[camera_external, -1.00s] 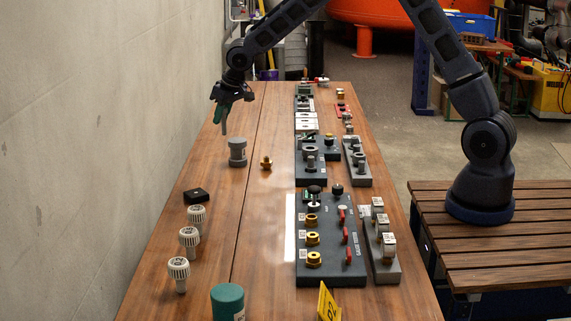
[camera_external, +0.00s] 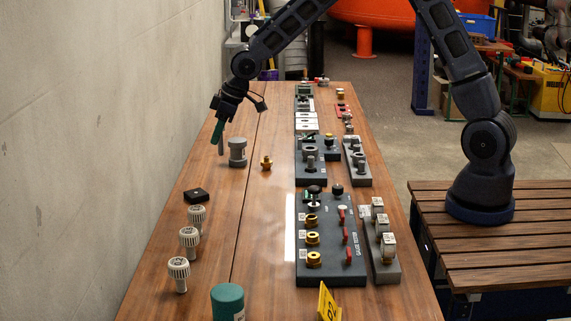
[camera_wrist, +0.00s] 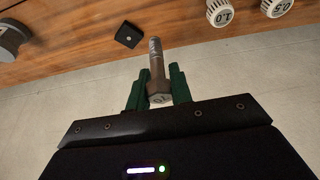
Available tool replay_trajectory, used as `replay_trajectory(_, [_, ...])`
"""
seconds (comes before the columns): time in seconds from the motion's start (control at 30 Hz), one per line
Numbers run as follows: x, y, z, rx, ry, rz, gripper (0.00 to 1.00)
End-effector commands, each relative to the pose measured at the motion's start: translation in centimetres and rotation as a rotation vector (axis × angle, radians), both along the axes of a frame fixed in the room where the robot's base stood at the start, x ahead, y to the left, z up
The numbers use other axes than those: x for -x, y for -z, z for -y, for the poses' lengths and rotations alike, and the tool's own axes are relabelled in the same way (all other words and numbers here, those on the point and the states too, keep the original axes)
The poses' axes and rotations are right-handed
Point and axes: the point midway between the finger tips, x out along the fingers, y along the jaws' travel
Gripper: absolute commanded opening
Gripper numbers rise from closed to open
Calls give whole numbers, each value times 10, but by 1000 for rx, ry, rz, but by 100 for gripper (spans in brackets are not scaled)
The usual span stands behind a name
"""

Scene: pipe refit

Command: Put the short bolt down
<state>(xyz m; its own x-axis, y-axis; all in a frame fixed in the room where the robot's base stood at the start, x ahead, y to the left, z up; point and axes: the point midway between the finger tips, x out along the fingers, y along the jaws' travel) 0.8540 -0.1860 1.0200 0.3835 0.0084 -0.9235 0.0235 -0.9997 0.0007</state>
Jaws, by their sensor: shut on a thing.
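My gripper (camera_external: 218,131) hangs over the left side of the wooden table (camera_external: 215,255), near the wall. In the wrist view, the green fingers of my gripper (camera_wrist: 158,92) are shut on the short bolt (camera_wrist: 157,62), a grey bolt with a hex head between the fingers. Its shank points out past the fingertips. In the external view the bolt (camera_external: 221,147) shows as a small grey stub below the fingers. It looks tilted slightly; I cannot tell whether its tip touches the table.
A grey flanged cylinder (camera_external: 237,152) stands just right of my gripper, with a brass fitting (camera_external: 266,163) beyond it. A black block (camera_external: 196,196) and several white knobs (camera_external: 189,238) stand nearer the camera. The wall (camera_external: 90,150) is close on the left. Bare table lies between.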

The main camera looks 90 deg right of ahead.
Motion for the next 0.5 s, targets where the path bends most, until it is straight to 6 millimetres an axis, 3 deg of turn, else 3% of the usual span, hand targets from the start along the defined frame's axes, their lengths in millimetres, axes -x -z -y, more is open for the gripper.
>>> replay_trajectory(0.1, [13,3,-51,-3,-166,-2,0])
replay_trajectory(0.27, [35,4,-118,-2,-401,-1,0])
replay_trajectory(0.5, [81,1,-213,-2,-765,-1,0])
